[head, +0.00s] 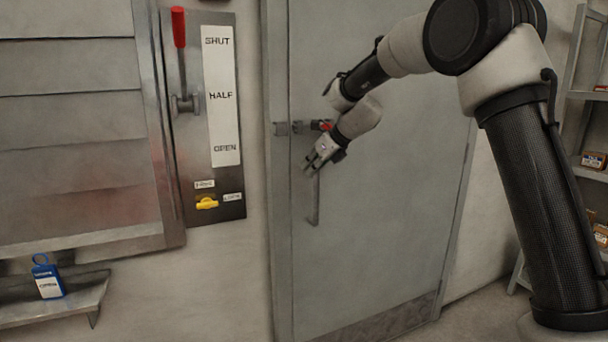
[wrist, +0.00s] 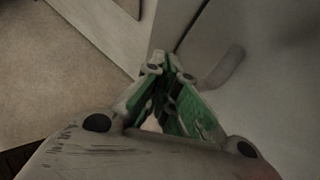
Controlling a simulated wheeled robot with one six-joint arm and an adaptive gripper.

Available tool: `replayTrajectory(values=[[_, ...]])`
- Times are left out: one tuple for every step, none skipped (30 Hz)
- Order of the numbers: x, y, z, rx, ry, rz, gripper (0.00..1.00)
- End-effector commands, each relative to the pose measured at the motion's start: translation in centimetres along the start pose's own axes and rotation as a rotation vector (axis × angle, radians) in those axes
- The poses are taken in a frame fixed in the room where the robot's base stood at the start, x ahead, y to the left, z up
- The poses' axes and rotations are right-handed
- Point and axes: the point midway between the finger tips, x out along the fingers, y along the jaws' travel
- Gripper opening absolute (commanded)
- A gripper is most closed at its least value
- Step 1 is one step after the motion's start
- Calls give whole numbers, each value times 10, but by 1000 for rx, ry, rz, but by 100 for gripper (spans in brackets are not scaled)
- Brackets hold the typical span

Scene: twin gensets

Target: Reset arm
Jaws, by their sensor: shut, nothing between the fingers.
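My arm reaches in from the right in the head view, bent in front of a grey metal door (head: 400,210). My gripper (head: 309,167) hangs at its end, pointing down and left, near the upper end of the door's pull handle (head: 316,205). I cannot tell whether it touches the handle. In the wrist view my gripper (wrist: 165,68) has its green-padded fingers together at the tips, with nothing held. A latch with a red part (head: 323,126) is on the door just above my gripper, partly hidden by my arm.
Left of the door is a panel with a red-handled lever (head: 179,28), raised beside SHUT, and a yellow knob (head: 207,203). Shelving with boxes (head: 593,160) stands at the far right.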

Motion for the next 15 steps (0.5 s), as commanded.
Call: replayTrajectory(values=[[-10,3,1,-1,-2,-1,0],[-15,5,1,-2,-2,-1,0],[-22,8,1,-2,-1,-1,0],[-26,9,2,-2,-2,-1,0],[-30,11,2,-1,-2,-1,0],[-34,13,2,0,-1,0,0],[-36,14,1,0,0,1,0],[-39,15,2,0,0,1,0],[-41,16,2,-4,0,1,0],[-42,16,2,-14,0,1,0],[-43,17,2,-32,0,1,0],[-44,17,2,-73,1,3,0],[-44,18,1,-116,3,5,0],[-44,18,0,-175,7,8,0],[-44,19,-2,-276,17,14,0]])
